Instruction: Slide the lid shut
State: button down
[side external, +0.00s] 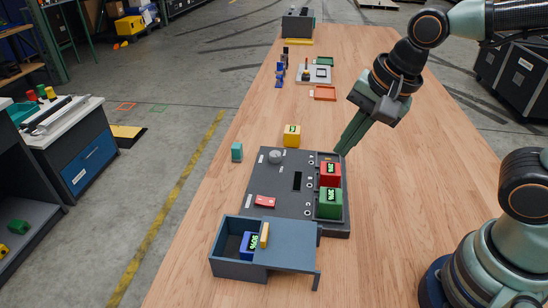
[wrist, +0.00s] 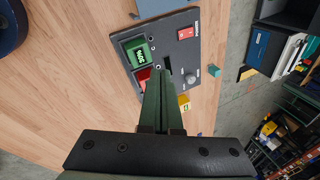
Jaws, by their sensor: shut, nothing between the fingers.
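A blue-grey box (side external: 230,262) stands at the near end of the table. Its flat lid (side external: 292,246) is slid to the right, leaving the left part open. A blue block (side external: 248,246) with a green display shows in the opening. A yellow upright piece (side external: 264,235) stands at the lid's left edge and looks like its handle. A blue-grey part, box or lid, shows at the top of the wrist view (wrist: 158,8). My gripper (side external: 341,151) is shut and empty, beyond the box near the panel's far right corner; its fingers show in the wrist view (wrist: 161,76).
A dark panel (side external: 272,183) lies just behind the box, bearing a red block (side external: 330,174), a green block (side external: 330,203), a red switch (side external: 265,201) and a knob (side external: 275,156). A yellow cube (side external: 292,135) and teal block (side external: 237,151) stand beyond it. Table right of the panel is clear.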

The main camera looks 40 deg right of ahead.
jog(key=s+a+f+m+g, duration=0.1)
jog(key=s+a+f+m, duration=0.2)
jog(key=a+m, duration=0.7)
jog(key=m, duration=0.4)
send_near(273, 239)
jog(key=shift+g, duration=0.4)
jog(key=d+f, duration=0.1)
jog(key=f, duration=0.2)
jog(key=s+d+f, duration=0.1)
jog(key=f, duration=0.1)
jog(key=shift+s+d+f, duration=0.1)
jog(key=shift+d, duration=0.3)
jog(key=shift+w+a+f, duration=0.25)
jog(key=shift+w+a, duration=1.25)
jog(key=w+a, duration=0.6)
jog(key=shift+w+a+y, duration=0.25)
jog(key=shift+w+y, duration=0.05)
jog(key=shift+r, duration=0.1)
